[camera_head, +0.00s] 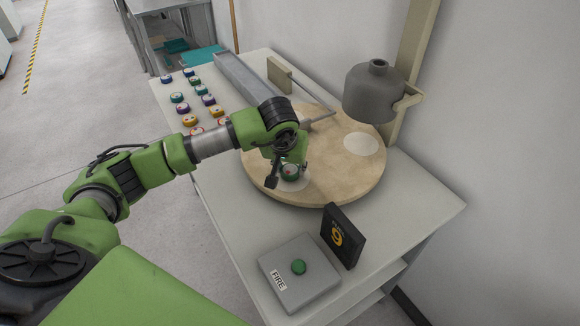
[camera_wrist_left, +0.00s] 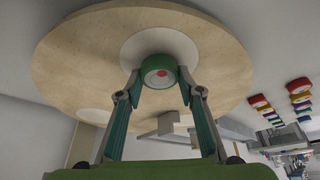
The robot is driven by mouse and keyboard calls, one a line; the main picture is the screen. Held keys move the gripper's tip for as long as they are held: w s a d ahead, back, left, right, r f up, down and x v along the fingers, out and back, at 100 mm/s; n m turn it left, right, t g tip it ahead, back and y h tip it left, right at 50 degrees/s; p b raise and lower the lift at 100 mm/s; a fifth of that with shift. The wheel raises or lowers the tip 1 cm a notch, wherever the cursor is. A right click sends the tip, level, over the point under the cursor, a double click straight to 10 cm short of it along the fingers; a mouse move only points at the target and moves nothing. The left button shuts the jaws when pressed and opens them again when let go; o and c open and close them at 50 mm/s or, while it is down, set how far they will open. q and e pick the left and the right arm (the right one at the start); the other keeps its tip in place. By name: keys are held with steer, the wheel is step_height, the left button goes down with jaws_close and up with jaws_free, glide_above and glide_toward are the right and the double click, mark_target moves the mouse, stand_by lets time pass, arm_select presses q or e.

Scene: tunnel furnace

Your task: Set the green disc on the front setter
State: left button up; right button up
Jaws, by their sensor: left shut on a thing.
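The green disc (camera_head: 290,172) has a red dot at its centre and is between the fingers of my left gripper (camera_head: 287,168). In the left wrist view the disc (camera_wrist_left: 157,70) shows between the two fingertips of the gripper (camera_wrist_left: 160,82), which is shut on it. The front setter (camera_head: 299,184) is a pale round patch on the round tan turntable (camera_head: 330,188). The disc is over this setter, which also shows in the left wrist view (camera_wrist_left: 188,46). I cannot tell whether the disc touches the setter. My right gripper is not in view.
Several coloured discs (camera_head: 183,108) stand in rows at the table's left. Another pale setter (camera_head: 361,144) lies near the grey bell-shaped cover (camera_head: 374,92). A grey box with a green button (camera_head: 298,267) and a black sign with a 9 (camera_head: 341,236) stand in front.

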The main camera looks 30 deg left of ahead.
arm_select(q)
steer(key=shift+f+b, duration=0.4)
steer(key=shift+b, duration=0.05)
steer(key=o, duration=1.2)
steer(key=v, duration=1.2)
